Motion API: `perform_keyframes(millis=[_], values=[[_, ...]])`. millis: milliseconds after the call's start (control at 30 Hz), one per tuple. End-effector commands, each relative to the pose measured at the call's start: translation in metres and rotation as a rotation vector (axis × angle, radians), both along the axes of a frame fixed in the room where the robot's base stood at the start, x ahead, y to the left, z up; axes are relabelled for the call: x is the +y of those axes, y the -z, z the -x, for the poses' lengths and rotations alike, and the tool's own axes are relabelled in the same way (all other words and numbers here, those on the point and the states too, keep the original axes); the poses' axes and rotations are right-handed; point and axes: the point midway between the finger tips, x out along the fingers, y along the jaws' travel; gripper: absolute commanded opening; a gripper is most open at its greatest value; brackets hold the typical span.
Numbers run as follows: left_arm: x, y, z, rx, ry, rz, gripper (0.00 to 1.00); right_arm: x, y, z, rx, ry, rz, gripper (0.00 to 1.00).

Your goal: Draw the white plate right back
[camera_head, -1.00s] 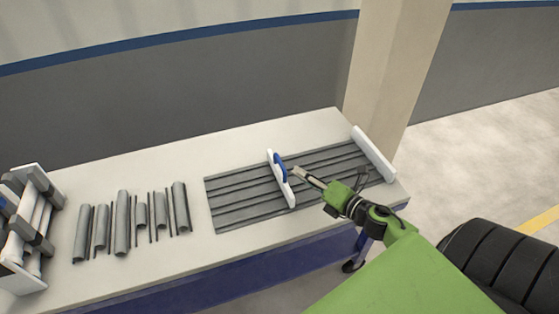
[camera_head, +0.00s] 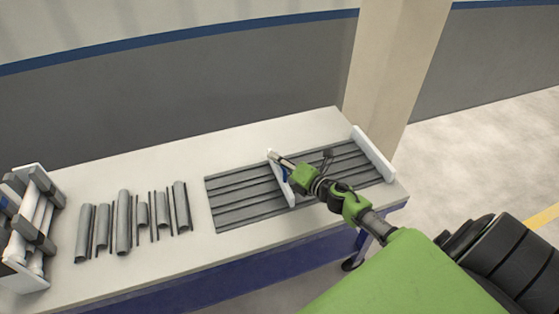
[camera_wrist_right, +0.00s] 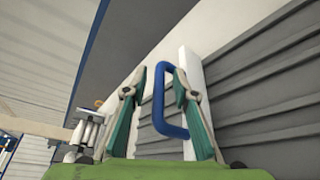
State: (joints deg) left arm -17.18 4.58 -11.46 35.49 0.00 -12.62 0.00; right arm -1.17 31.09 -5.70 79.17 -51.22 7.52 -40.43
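The white plate (camera_head: 287,194) stands across the grey grooved tray (camera_head: 232,198), near the middle of its length. It carries a blue handle, mostly covered by my right gripper in the head view. In the right wrist view the blue handle (camera_wrist_right: 160,103) lies between the spread fingers of my right gripper (camera_wrist_right: 160,92), with the white plate (camera_wrist_right: 188,65) behind it. The right finger is close to the handle; I cannot tell if it touches. My right gripper (camera_head: 274,156) is over the plate in the head view. My left gripper is out of view.
A fixed white end bar (camera_head: 373,153) closes the tray's right end. Several grey pipes (camera_head: 123,222) lie on the table left of the tray. A rack (camera_head: 33,215) with pipes stands at the far left. The table's back strip (camera_head: 180,160) is clear.

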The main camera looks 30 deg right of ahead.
Motion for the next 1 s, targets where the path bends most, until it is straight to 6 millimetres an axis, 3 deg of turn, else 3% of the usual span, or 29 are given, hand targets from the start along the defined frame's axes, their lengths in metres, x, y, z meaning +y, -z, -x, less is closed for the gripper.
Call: perform_keyframes(millis=[100,200,567,767,1000], values=[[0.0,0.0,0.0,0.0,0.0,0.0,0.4,0.0,0.0,0.0,0.0,0.0,0.0,0.24],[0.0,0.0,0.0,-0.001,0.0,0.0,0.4,0.0,0.0,0.0,0.0,0.0,0.0,0.0],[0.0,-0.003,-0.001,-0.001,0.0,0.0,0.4,0.011,-0.001,-0.002,0.0,-0.001,-0.001,0.0],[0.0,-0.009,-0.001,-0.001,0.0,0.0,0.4,0.052,-0.003,-0.012,-0.004,-0.004,-0.003,0.0],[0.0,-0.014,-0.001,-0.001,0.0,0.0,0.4,0.124,-0.003,-0.029,-0.004,-0.004,-0.007,0.0]])
